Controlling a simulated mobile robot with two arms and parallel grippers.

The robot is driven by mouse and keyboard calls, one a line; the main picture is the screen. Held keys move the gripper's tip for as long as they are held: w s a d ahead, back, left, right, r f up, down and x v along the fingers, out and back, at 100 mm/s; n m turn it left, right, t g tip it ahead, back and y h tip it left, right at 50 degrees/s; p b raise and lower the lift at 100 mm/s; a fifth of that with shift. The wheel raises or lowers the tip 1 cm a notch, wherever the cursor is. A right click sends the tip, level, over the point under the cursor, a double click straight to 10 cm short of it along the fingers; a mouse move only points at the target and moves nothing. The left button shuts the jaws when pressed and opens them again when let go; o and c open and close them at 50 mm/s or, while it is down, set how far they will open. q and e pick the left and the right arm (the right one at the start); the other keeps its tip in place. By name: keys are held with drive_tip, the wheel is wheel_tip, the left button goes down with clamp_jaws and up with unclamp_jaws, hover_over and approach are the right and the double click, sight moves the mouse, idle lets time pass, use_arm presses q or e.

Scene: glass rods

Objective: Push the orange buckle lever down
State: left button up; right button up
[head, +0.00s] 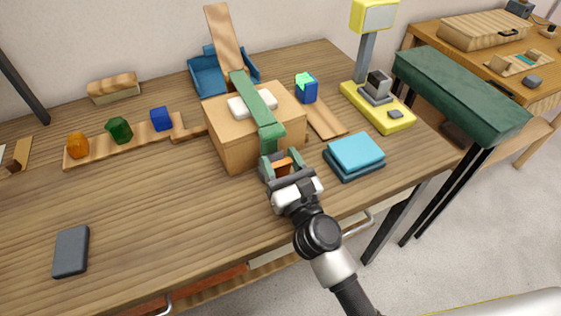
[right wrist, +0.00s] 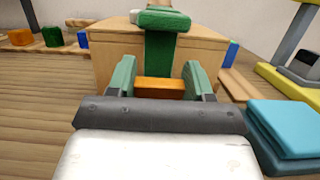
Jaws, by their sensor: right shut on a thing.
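The orange buckle lever (head: 283,163) is at the near side of a wooden box (head: 232,148), at the lower end of a green strap (head: 254,97) that runs over the box top. My right gripper (head: 282,160) has its green fingers on either side of the lever and is shut on it. In the right wrist view the lever (right wrist: 161,88) shows as an orange bar between the fingers (right wrist: 160,80), below the hanging green strap (right wrist: 160,55). Part of the lever is hidden by the gripper. My left gripper is not in view.
A white block (head: 238,107) lies under the strap on the box. Blue folded cloths (head: 355,154) lie right of my right gripper. A yellow stand (head: 385,112) is at the back right. A dark phone-like slab (head: 71,251) lies front left. The table's left front is mostly clear.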

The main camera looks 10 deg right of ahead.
drive_tip(key=o, duration=0.9)
drive_tip(key=shift+o, duration=0.2)
drive_tip(key=shift+s+d+f, duration=0.15)
drive_tip(key=shift+s+f, duration=0.15)
drive_tip(key=shift+s, duration=0.2)
drive_tip(key=b+v, duration=0.4)
drive_tip(key=v, duration=0.5)
drive_tip(key=shift+s+d, duration=0.1)
drive_tip(key=shift+s, duration=0.25)
